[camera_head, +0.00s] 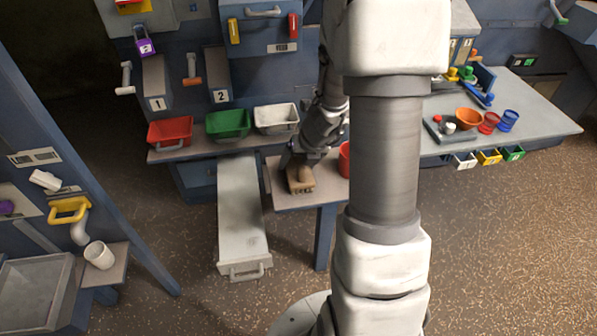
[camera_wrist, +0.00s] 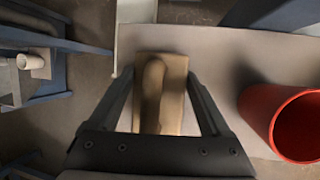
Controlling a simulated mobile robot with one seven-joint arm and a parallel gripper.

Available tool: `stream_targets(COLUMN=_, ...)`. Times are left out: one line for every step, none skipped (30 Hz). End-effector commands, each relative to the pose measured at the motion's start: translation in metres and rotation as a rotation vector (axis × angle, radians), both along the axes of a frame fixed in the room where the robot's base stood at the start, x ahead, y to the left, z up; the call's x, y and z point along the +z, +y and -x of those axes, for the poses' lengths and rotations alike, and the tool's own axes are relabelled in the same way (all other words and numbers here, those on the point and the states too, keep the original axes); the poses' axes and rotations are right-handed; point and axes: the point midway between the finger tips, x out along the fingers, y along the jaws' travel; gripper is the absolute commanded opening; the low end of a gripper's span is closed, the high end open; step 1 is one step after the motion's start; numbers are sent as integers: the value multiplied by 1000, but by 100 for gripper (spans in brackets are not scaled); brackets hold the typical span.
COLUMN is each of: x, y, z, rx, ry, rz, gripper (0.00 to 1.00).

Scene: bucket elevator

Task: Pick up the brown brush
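The brown brush (camera_head: 300,180) lies on a small grey table (camera_head: 318,190), near its left edge. In the wrist view the brush (camera_wrist: 155,90) has a tan block and a raised, rounded brown handle. My gripper (camera_head: 292,160) is over the brush from above, and the arm hides part of the table. In the wrist view my gripper (camera_wrist: 160,78) is open. One finger is on each side of the brush, with small gaps visible beside its block. I cannot tell how far down the fingertips reach.
A red cup (camera_wrist: 290,120) stands on the table right of the brush; in the head view this cup (camera_head: 344,159) is partly behind my arm. Red (camera_head: 170,132), green (camera_head: 228,123) and white (camera_head: 277,118) bins sit behind. A grey chute (camera_head: 240,215) runs along the table's left.

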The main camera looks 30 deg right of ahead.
Motion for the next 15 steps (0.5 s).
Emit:
stream_targets(x=0, y=0, z=0, rx=0, ry=0, rz=0, gripper=55)
stream_targets(x=0, y=0, z=0, rx=0, ry=0, rz=0, gripper=50)
stream_targets(x=0, y=0, z=0, rx=0, ry=0, rz=0, gripper=42)
stream_targets(x=0, y=0, z=0, rx=0, ry=0, rz=0, gripper=37)
stream_targets(x=0, y=0, z=0, rx=0, ry=0, rz=0, gripper=32)
stream_targets(x=0, y=0, z=0, rx=0, ry=0, rz=0, gripper=24)
stream_targets(x=0, y=0, z=0, rx=0, ry=0, rz=0, gripper=19)
stream_targets(x=0, y=0, z=0, rx=0, ry=0, rz=0, gripper=17)
stream_targets(x=0, y=0, z=0, rx=0, ry=0, rz=0, gripper=7)
stream_targets(x=0, y=0, z=0, rx=0, ry=0, rz=0, gripper=7)
stream_targets(x=0, y=0, z=0, rx=0, ry=0, rz=0, gripper=7)
stream_targets(x=0, y=0, z=0, rx=0, ry=0, rz=0, gripper=7)
stream_targets(x=0, y=0, z=0, rx=0, ry=0, rz=0, gripper=6)
stream_targets(x=0, y=0, z=0, rx=0, ry=0, rz=0, gripper=6)
stream_targets(x=1, y=0, z=0, rx=0, ry=0, rz=0, gripper=6)
